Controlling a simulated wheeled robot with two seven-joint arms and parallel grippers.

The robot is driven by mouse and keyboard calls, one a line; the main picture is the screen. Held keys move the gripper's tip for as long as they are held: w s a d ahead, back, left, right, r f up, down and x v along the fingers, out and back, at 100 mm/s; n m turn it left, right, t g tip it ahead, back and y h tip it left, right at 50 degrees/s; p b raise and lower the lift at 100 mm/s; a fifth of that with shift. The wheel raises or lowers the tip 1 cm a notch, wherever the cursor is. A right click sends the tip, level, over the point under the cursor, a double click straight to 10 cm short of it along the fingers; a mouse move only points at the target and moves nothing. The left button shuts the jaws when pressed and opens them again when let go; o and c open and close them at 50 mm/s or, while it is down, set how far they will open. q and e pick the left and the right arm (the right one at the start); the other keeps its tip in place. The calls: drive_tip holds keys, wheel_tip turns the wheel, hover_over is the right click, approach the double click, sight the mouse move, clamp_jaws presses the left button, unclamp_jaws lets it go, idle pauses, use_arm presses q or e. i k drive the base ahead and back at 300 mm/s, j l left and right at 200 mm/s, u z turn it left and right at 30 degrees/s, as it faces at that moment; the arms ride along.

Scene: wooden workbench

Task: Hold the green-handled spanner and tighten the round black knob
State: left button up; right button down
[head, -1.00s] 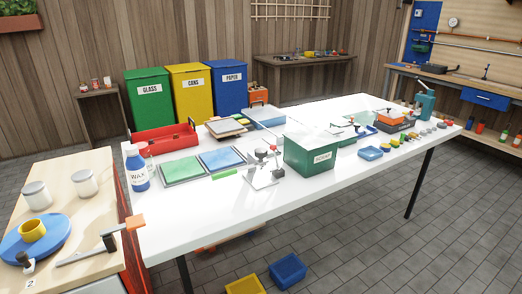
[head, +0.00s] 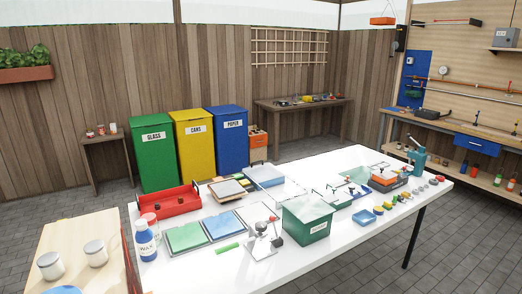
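I cannot make out a green-handled spanner for certain. A small green bar (head: 230,247) lies on the white table in front of the green and blue panels, but I cannot tell what it is. A grey metal fixture (head: 262,243) with small dark and red parts on top stands right of that bar. I cannot tell whether any of these is the round black knob. Neither of my grippers is in view.
The white table (head: 330,262) also carries a dark green box (head: 308,222), a red tray (head: 167,203) and a blue bottle (head: 145,240). A tool bench (head: 480,143) with pipes above it stands at the far right. Paved floor (head: 465,235) at the right is clear.

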sight(260, 226)
drive_tip(key=i+l+u, duration=0.65)
drive_tip(key=i+l, duration=0.25)
drive_tip(key=i+l+u, duration=0.35)
drive_tip(key=l, duration=0.35)
